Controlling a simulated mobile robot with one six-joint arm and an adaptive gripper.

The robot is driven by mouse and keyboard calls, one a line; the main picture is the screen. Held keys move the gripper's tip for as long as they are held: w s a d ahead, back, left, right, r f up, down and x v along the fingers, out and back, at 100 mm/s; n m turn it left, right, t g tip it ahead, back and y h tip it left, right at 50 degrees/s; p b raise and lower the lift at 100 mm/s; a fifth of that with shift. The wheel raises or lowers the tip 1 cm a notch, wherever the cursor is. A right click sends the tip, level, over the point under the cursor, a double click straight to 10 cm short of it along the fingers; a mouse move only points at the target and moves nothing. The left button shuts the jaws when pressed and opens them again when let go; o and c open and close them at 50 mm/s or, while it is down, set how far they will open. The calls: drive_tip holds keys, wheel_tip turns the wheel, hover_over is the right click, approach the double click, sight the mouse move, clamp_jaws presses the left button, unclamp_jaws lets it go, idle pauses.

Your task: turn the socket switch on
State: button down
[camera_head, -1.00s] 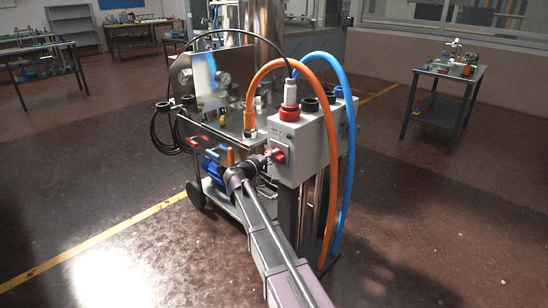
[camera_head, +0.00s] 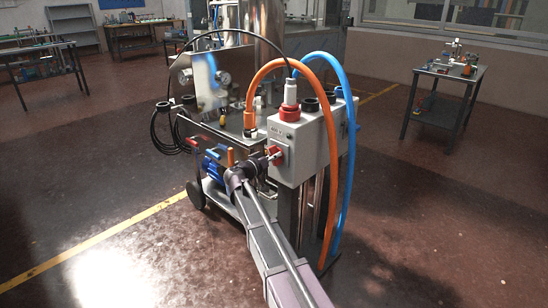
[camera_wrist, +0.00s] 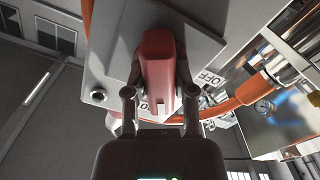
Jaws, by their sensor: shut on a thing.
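The socket switch is a red handle (camera_head: 276,155) on the front face of a grey box (camera_head: 313,150). In the wrist view the red handle (camera_wrist: 158,70) stands between the two fingers of my gripper (camera_wrist: 159,93), which is shut on it.
An orange hose (camera_head: 257,88) and a blue hose (camera_head: 345,110) loop over the box. A grey plug (camera_head: 290,92) stands in a red socket on top. A blue motor (camera_head: 213,166) sits left of my gripper. Open floor lies in front and left.

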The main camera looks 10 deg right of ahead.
drive_tip(key=m, duration=0.6)
drive_tip(key=shift+w, duration=0.1)
idle(0.4)
drive_tip(key=shift+c, duration=2.2)
unclamp_jaws()
drive_tip(key=shift+a, duration=0.1)
drive_tip(key=v, duration=1.2)
